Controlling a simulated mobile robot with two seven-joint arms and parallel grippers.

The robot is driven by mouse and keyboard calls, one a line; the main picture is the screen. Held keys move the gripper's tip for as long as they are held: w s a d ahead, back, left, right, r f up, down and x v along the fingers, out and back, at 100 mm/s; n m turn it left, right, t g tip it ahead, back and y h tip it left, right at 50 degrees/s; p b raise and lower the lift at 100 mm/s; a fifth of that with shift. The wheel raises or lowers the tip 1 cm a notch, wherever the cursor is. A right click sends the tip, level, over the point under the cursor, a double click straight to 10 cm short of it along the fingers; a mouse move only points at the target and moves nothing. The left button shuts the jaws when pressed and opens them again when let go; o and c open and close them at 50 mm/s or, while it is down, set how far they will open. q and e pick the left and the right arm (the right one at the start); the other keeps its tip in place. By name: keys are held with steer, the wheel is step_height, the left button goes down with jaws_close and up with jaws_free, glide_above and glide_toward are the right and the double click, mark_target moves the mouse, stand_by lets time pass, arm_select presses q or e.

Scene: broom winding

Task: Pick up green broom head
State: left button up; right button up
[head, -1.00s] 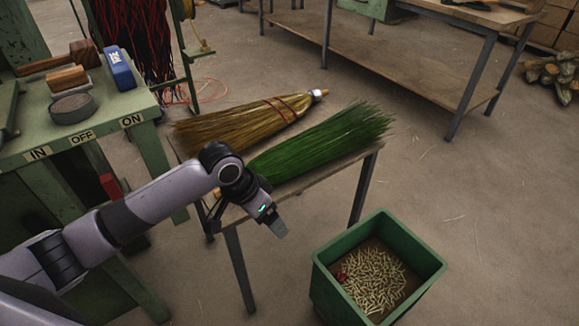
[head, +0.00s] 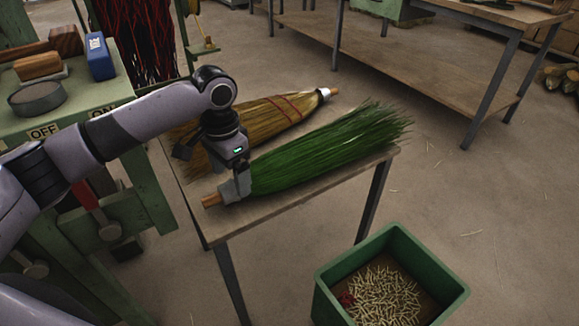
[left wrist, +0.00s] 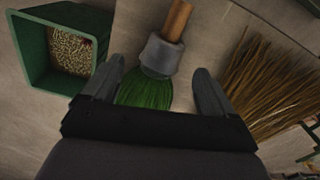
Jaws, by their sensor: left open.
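The green broom head (head: 318,152) lies on the small wooden table, its bristles toward the right and its wooden stub (head: 211,200) toward the left. In the left wrist view its grey collar (left wrist: 160,56) and the start of the green bristles (left wrist: 146,92) lie between my gripper's two fingers. My left gripper (head: 236,186) is open over the collar end, with a finger on each side. Whether a finger touches the broom I cannot tell. My right gripper is not in view.
A straw-coloured broom head (head: 272,117) lies behind the green one on the same table (head: 285,213). A green bin (head: 447,290) with pale pieces stands at the front right. A green machine bench (head: 90,100) is at the left.

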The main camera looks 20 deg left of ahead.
mark_target(232, 182)
arm_select(q)
step_height(232, 182, down, 3)
steer(key=shift+f+b, duration=0.15)
steer(key=shift+b, duration=0.35)
steer(key=shift+f, duration=0.35)
steer(key=shift+w, duration=0.1)
steer(key=c, duration=1.2)
steer(key=shift+d+r, duration=0.1)
steer(key=shift+c, duration=0.9)
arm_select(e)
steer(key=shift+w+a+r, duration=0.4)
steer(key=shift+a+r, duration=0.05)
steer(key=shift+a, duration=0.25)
